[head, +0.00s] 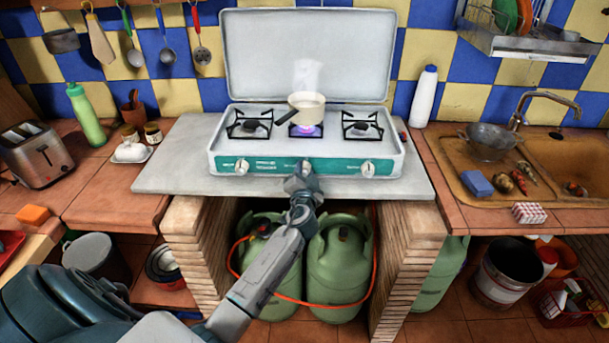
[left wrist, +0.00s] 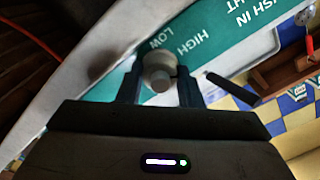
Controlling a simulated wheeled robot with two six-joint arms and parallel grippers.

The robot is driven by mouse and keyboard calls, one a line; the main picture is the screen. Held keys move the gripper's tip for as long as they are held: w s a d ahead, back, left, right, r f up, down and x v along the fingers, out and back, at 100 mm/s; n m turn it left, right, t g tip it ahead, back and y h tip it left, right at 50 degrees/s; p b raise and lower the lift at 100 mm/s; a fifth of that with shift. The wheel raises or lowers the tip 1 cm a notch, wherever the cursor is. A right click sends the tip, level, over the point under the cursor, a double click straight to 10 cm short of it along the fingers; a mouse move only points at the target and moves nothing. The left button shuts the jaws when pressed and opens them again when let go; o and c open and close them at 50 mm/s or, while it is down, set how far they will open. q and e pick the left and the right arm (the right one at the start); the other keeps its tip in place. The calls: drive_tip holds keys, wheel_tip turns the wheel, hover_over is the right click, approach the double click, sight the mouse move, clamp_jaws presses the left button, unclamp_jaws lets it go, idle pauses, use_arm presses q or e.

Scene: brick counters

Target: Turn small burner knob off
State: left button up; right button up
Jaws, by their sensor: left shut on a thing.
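A grey-white camping stove (head: 228,163) with a green front panel and a raised lid stands on the counter. A small pot (head: 306,107) sits on its middle burner, steaming, with a blue-violet flame (head: 306,131) lit beneath. The left knob (head: 242,167) and right knob (head: 368,169) show on the panel. My left gripper (head: 303,172) is at the middle of the panel and hides the middle knob in the head view. In the left wrist view the pale middle knob (left wrist: 158,68) is between the two dark fingers of my left gripper (left wrist: 160,84), shut on it, beside the HIGH and LOW markings.
Green gas cylinders (head: 340,262) with an orange hose stand below the counter between brick pillars. A white bottle (head: 424,97) stands right of the stove. A toaster (head: 37,154) is at far left, a sink (head: 566,158) at right. The grey slab before the stove is clear.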

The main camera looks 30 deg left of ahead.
use_arm(q)
drive_tip(key=m, duration=0.5)
drive_tip(key=shift+m, duration=0.3)
drive_tip(key=m+p, duration=0.1)
drive_tip(key=m, duration=0.3)
drive_tip(key=shift+f, duration=0.1)
drive_tip(key=shift+m+p, duration=0.4)
drive_tip(key=shift+m, duration=0.6)
drive_tip(key=shift+f, duration=0.1)
drive_tip(key=o, duration=1)
drive_tip(key=shift+d, duration=0.1)
